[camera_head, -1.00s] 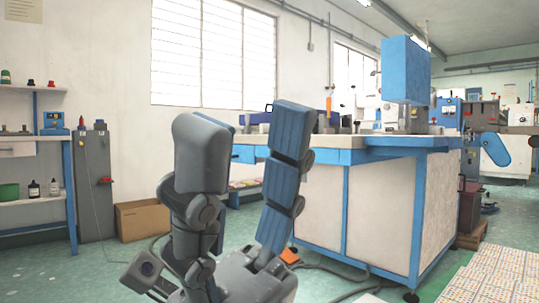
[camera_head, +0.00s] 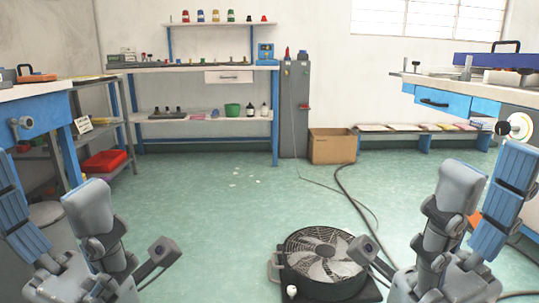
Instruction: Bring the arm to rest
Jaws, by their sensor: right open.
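My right gripper (camera_head: 487,180) stands at the lower right of the head view, its two blue-grey fingers pointing up and apart. It is open, with nothing between the fingers. My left gripper (camera_head: 43,190) is at the lower left, partly cut off by the picture's edge. Its two fingers are also spread and hold nothing that I can see. Neither gripper appears to touch anything.
A round black fan (camera_head: 320,256) lies on the green floor between the grippers, with a dark cable (camera_head: 350,195) behind it. Workbenches stand at left (camera_head: 40,92) and right (camera_head: 460,103). A cardboard box (camera_head: 332,147) and grey cabinet (camera_head: 294,110) stand at the back.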

